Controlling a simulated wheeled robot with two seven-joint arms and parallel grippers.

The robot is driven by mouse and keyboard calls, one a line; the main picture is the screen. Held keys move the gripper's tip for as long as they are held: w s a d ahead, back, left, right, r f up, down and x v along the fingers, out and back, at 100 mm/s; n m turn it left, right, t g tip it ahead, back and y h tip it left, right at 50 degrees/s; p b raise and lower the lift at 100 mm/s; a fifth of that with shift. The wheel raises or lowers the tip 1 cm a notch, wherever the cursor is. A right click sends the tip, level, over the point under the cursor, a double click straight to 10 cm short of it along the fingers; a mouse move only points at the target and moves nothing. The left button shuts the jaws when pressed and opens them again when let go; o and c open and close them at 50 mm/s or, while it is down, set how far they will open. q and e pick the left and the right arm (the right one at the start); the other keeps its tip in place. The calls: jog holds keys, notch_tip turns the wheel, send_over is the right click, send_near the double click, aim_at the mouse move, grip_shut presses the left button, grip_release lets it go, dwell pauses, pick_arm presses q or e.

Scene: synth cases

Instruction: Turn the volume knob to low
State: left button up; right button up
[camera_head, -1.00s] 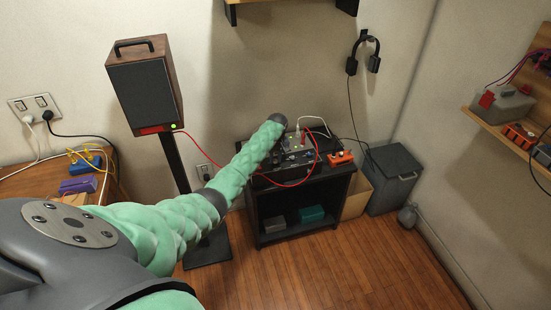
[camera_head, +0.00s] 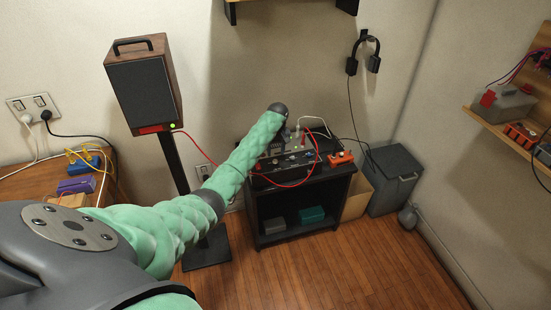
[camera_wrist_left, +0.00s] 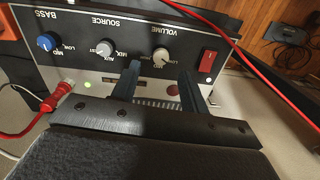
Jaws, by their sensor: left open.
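The amplifier's dark front panel shows upside down in the wrist view. The pale volume knob (camera_wrist_left: 161,56) sits under the VOLUME label, with small LOW and MID marks near it; its exact setting is too small to tell. My left gripper (camera_wrist_left: 160,70) is open, its two dark fingers on either side of the volume knob with a gap to each; I cannot tell how deep they reach. In the head view the amplifier (camera_head: 295,158) stands on a black shelf unit (camera_head: 264,206), partly hidden by my left arm and hand. My right gripper is not in view.
Beside the volume knob are a grey source knob (camera_wrist_left: 105,48), a blue bass knob (camera_wrist_left: 47,41) and a red switch (camera_wrist_left: 208,60). A red cable (camera_wrist_left: 265,80) crosses the panel's corner, and a red plug (camera_wrist_left: 62,92) is nearby. A speaker (camera_head: 145,90) stands left.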

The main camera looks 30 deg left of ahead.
aim_at(276, 160)
pick_arm(q)
jog(key=shift+r, duration=1.55)
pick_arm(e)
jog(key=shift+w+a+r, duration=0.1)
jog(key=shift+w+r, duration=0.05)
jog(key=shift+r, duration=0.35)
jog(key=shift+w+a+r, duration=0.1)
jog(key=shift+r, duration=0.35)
